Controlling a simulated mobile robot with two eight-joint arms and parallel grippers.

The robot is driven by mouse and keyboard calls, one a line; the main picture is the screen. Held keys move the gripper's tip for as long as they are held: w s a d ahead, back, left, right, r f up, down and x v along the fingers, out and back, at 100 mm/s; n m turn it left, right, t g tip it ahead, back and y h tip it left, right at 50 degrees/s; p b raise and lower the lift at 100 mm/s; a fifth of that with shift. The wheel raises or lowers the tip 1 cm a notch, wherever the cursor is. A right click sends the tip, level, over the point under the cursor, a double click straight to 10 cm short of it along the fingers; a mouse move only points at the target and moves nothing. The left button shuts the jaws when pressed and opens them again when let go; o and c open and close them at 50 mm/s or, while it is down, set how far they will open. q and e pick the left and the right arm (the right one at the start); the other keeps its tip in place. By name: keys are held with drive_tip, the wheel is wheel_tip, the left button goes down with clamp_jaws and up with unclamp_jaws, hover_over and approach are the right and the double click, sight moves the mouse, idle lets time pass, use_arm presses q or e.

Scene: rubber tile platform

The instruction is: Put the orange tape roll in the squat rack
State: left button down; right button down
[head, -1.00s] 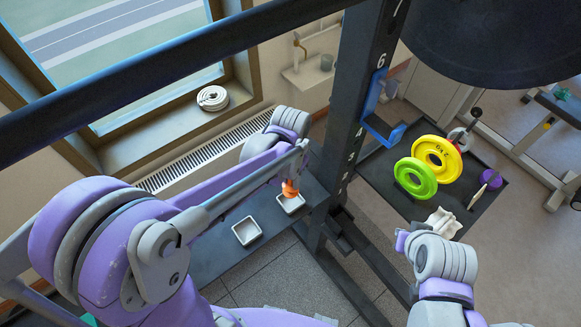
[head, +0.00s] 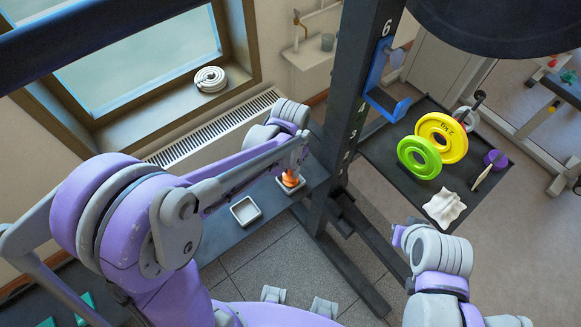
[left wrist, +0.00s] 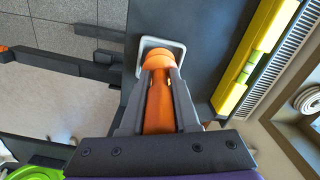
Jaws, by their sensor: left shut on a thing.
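My left gripper (head: 296,166) is shut on an orange thing, taken as the orange tape roll (head: 290,180). In the left wrist view the orange tape roll (left wrist: 158,105) looks long, with a rounded end beyond the fingertips, so its ring shape cannot be made out. My left gripper (left wrist: 160,80) holds it at a small white-rimmed square tray (left wrist: 146,42). In the head view that tray (head: 301,186) is partly covered by it; contact with the tray floor cannot be told. The squat rack's dark upright (head: 352,115) stands just right. My right gripper is out of view.
A black platform (head: 383,155) at right holds a yellow plate (head: 449,128), a green plate (head: 418,158) and a white cloth (head: 444,207). A yellow level (left wrist: 258,55) lies near the radiator.

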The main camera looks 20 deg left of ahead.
use_arm(q)
drive_tip(key=shift+s+f, duration=0.1)
drive_tip(key=shift+f, duration=0.3)
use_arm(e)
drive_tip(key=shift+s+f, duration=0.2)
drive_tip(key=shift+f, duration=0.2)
use_arm(q)
drive_tip(key=c, duration=0.6)
unclamp_jaws()
drive_tip(key=shift+r, duration=0.1)
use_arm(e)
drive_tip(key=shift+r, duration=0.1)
use_arm(q)
drive_tip(key=shift+r+p, duration=1.35)
drive_tip(key=shift+r, duration=2.15)
drive_tip(key=shift+f, duration=0.1)
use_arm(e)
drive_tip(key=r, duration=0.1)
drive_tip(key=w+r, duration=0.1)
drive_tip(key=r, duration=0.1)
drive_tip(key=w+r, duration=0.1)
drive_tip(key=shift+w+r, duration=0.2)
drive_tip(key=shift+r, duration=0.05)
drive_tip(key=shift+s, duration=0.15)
